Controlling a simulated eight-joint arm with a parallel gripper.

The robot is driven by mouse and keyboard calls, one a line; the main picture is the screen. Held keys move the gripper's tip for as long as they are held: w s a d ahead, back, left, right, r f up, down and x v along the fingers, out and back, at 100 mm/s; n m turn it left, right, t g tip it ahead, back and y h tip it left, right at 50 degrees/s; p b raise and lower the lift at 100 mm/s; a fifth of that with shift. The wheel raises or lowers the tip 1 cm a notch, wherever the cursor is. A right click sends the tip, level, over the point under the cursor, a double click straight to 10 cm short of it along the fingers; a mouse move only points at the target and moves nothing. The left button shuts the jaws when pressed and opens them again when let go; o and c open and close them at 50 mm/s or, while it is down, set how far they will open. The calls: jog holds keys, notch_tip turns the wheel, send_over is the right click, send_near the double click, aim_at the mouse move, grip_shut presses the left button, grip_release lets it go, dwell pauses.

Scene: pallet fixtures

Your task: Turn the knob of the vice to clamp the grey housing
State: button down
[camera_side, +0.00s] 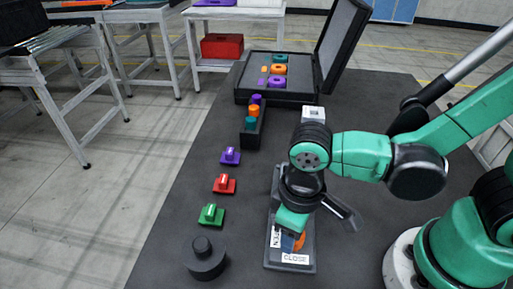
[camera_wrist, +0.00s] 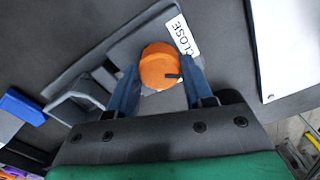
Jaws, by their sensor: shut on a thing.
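The vice is a grey plate (camera_side: 290,262) under my gripper in the side view, with OPEN and CLOSE labels. Its orange knob (camera_wrist: 160,66) has a dark mark on its right side in the wrist view. A sliver of the knob (camera_side: 299,241) also shows in the side view. My gripper (camera_wrist: 158,80) points down and is shut on the knob, one blue finger on each side. A grey block-like part (camera_wrist: 85,92) lies left of the knob; I cannot tell whether it is the grey housing or a vice jaw. My arm hides much of the vice in the side view.
Green (camera_side: 211,215), red (camera_side: 225,184) and purple (camera_side: 230,156) pieces stand in a row left of the vice. A dark round pedestal (camera_side: 205,262) is at the front left. A black holder (camera_side: 252,133) and an open case (camera_side: 316,97) are behind.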

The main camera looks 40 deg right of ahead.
jog(key=n, duration=0.7)
dwell(0.6)
jog(key=shift+c, duration=1.7)
grip_release()
jog(key=shift+r, duration=2.8)
